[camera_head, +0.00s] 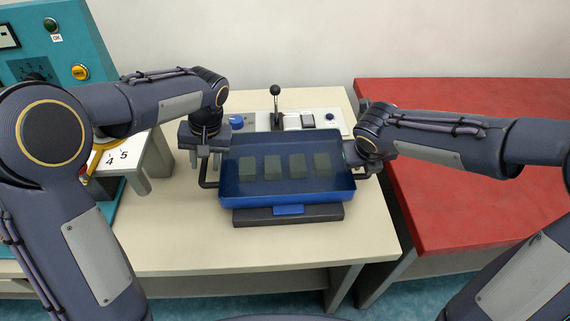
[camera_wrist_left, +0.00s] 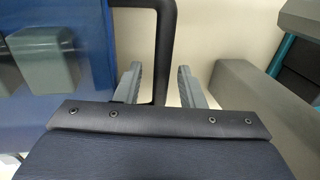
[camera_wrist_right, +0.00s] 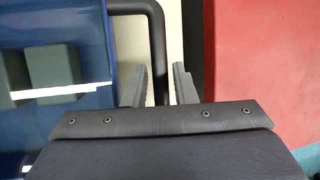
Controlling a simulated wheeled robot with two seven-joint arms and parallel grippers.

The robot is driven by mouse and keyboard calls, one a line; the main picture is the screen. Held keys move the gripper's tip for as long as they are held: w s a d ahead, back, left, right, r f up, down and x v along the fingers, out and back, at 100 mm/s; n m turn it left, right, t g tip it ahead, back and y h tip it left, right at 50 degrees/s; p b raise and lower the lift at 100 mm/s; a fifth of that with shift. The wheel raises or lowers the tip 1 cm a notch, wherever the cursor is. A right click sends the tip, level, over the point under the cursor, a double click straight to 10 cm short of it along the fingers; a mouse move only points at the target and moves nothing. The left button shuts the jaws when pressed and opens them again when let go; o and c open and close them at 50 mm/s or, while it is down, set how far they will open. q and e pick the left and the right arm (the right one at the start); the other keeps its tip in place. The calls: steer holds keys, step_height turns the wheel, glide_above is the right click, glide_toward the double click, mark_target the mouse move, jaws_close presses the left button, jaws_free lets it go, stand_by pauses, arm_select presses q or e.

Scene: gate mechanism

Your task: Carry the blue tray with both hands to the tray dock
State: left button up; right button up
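The blue tray (camera_head: 240,190) stands level on the beige table, with several grey-green blocks in it and a dark handle at each side. My left gripper (camera_head: 205,162) is above the left handle; in the left wrist view the handle (camera_wrist_left: 166,40) passes between its open fingers (camera_wrist_left: 158,85), with gaps visible. My right gripper (camera_head: 361,158) is at the right handle; in the right wrist view that handle (camera_wrist_right: 158,40) lies between its open fingers (camera_wrist_right: 160,85). I cannot pick out the tray dock with certainty.
A dark base (camera_head: 325,213) with a blue front piece sits at the tray's front edge. A lever panel (camera_head: 290,121) stands behind the tray. A red table (camera_head: 460,190) is at right, a teal control cabinet (camera_head: 60,55) at left. The beige table's front (camera_head: 220,250) is clear.

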arm_select(q)
steer(key=shift+f, duration=0.25)
arm_select(e)
steer(key=shift+w+f, duration=0.1)
steer(key=shift+f, duration=0.1)
arm_select(q)
steer(key=c, duration=0.4)
arm_select(e)
steer(key=c, duration=0.4)
arm_select(q)
jaws_close()
arm_select(e)
jaws_close()
arm_select(q)
steer(key=shift+r, duration=0.1)
arm_select(e)
steer(key=shift+r, duration=0.1)
